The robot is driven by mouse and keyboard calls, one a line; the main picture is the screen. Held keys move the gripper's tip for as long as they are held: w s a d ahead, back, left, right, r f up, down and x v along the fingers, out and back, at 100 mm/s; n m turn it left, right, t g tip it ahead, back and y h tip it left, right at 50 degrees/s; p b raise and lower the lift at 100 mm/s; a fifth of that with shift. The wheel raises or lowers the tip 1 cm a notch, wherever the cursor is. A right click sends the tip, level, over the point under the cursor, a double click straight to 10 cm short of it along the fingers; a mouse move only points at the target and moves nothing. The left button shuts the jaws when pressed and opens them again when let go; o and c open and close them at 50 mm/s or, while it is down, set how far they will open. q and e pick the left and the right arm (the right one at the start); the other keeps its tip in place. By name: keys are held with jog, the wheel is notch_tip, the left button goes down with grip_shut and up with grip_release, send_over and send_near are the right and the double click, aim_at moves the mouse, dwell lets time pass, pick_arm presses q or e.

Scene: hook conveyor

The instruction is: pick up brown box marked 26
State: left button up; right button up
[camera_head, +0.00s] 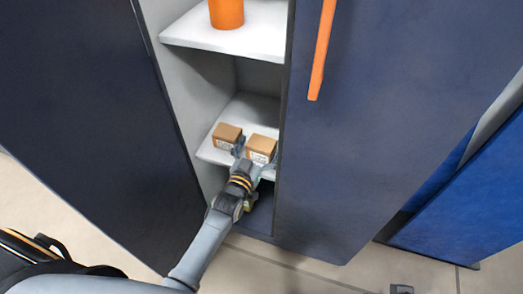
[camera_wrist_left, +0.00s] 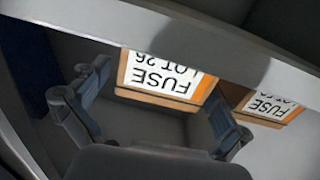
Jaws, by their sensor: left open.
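The brown box marked 26 (camera_head: 261,146) stands on a white shelf in the cabinet, the right one of two boxes in the head view. Its label "FUSE LOT 26" shows upside down in the left wrist view (camera_wrist_left: 163,73), partly cut off by a pale shelf edge across the picture. My left gripper (camera_head: 256,157) is open at the front of this box, one finger to each side. In the left wrist view the open fingers (camera_wrist_left: 160,92) reach toward the label, with nothing held. My right gripper does not show.
A second brown box (camera_head: 227,135) stands close by on the left; its label (camera_wrist_left: 270,107) is partly cut off. An orange container (camera_head: 227,13) sits on the upper shelf (camera_head: 215,38). Dark cabinet doors (camera_head: 95,110) flank the narrow opening, the right one with an orange handle (camera_head: 322,50).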

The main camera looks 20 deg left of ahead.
pick_arm(q)
jog(key=shift+w, duration=0.3)
jog(key=c, duration=1.3)
jog(key=shift+r, duration=0.15)
